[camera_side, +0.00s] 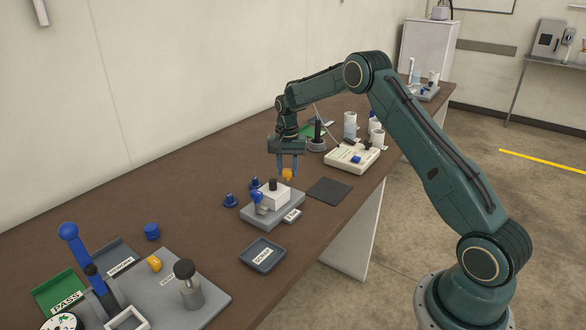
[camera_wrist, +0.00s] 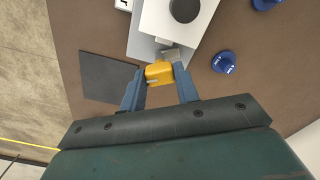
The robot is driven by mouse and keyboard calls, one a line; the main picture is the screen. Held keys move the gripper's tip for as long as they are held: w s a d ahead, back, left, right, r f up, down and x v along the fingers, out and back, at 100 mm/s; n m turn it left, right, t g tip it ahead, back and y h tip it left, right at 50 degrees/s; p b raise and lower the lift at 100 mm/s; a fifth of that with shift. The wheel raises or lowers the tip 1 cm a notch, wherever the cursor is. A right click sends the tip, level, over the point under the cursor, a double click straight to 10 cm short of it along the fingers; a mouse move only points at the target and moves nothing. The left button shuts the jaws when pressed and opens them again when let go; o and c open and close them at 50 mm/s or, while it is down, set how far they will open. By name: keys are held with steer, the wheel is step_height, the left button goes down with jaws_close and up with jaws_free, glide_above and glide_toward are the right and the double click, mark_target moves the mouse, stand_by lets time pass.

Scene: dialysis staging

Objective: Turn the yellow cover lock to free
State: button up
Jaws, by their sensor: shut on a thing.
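The yellow cover lock (camera_side: 287,174) sits at the back edge of a white block (camera_side: 275,195) on a grey base plate (camera_side: 262,220). In the wrist view the lock (camera_wrist: 159,73) lies between my two blue fingers, by a small metal bracket on the block's side. My gripper (camera_side: 287,172) points down over the lock and is shut on it. It also shows in the wrist view (camera_wrist: 160,88). The lock's marking for free or locked cannot be read.
Blue knobs (camera_side: 231,200) stand left of the base plate. A dark square mat (camera_side: 329,190) lies to its right. A dark tray (camera_side: 263,254) lies in front. Bare brown table lies to the left.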

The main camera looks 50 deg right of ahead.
mark_target(287, 169)
steer(key=m, duration=0.6)
stand_by(0.5)
steer(key=o, duration=1)
steer(key=shift+r, duration=0.1)
step_height(287, 169, up, 14)
steer(key=shift+f, duration=0.15)
stand_by(0.4)
